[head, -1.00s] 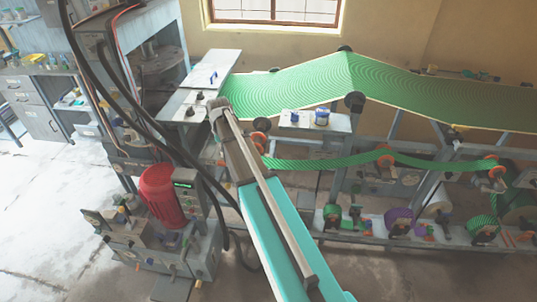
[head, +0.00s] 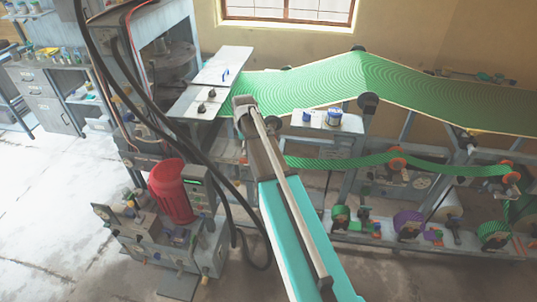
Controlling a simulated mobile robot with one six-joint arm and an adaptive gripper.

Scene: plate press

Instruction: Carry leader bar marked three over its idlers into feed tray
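My arm reaches up from the bottom middle to a grey joint in front of the machine. My gripper's fingers do not show; they are hidden or out of view. A wide green web (head: 370,85) slopes down over dark rollers to pale flat plates (head: 232,68) at the press, which look like the feed tray. A narrower green web (head: 335,161) sags below, passing over rollers with orange ends (head: 397,165) at the right. I cannot make out any leader bar or its number.
The press (head: 165,60) and a red motor (head: 172,190) stand left of my arm, with black hoses (head: 180,145) curving between. A small table (head: 318,122) with jars is behind. A lower shelf (head: 375,228) holds coloured spools. The floor at far left is clear.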

